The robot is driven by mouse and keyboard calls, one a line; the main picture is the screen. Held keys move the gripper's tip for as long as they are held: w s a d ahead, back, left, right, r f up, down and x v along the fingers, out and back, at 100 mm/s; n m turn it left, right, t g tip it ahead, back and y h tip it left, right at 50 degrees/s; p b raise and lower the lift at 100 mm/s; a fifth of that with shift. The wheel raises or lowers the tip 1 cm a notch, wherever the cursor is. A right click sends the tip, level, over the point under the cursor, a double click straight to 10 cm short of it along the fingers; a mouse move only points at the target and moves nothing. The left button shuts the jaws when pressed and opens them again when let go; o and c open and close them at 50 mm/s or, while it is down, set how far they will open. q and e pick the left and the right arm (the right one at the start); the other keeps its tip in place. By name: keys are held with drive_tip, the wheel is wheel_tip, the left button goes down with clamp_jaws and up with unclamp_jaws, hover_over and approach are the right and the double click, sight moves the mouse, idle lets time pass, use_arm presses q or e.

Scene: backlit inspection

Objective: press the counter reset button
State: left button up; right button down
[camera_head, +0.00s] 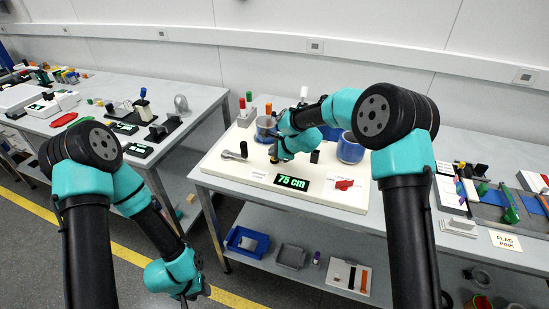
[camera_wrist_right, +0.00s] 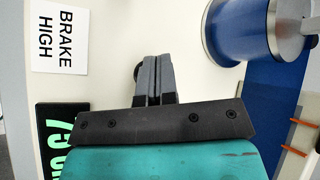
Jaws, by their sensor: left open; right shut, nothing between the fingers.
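My right gripper (camera_head: 274,158) is over the white board on the middle table, with its fingers pointing down. In the right wrist view the gripper (camera_wrist_right: 154,72) is shut and empty. A dark round part (camera_wrist_right: 137,72) shows at the left of its fingers, mostly hidden; I cannot tell whether it is the reset button or whether the fingers touch it. A black display with green "75 cm" (camera_head: 292,182) lies at the board's front; it is partly seen in the wrist view (camera_wrist_right: 62,140). My left gripper (camera_head: 184,298) hangs low at the bottom, away from the board, open.
A "BRAKE HIGH" card (camera_wrist_right: 59,38) lies near the display. The board (camera_head: 232,172) also holds a grey lever (camera_head: 235,153), a black cylinder (camera_head: 315,156), a red part (camera_head: 344,185) and a blue cylinder (camera_head: 350,150). Side tables carry more items.

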drive_tip(key=shift+f, duration=0.25)
idle(0.4)
drive_tip(key=shift+r, duration=0.8)
drive_tip(key=shift+r, duration=0.1)
drive_tip(key=shift+r, duration=2.4)
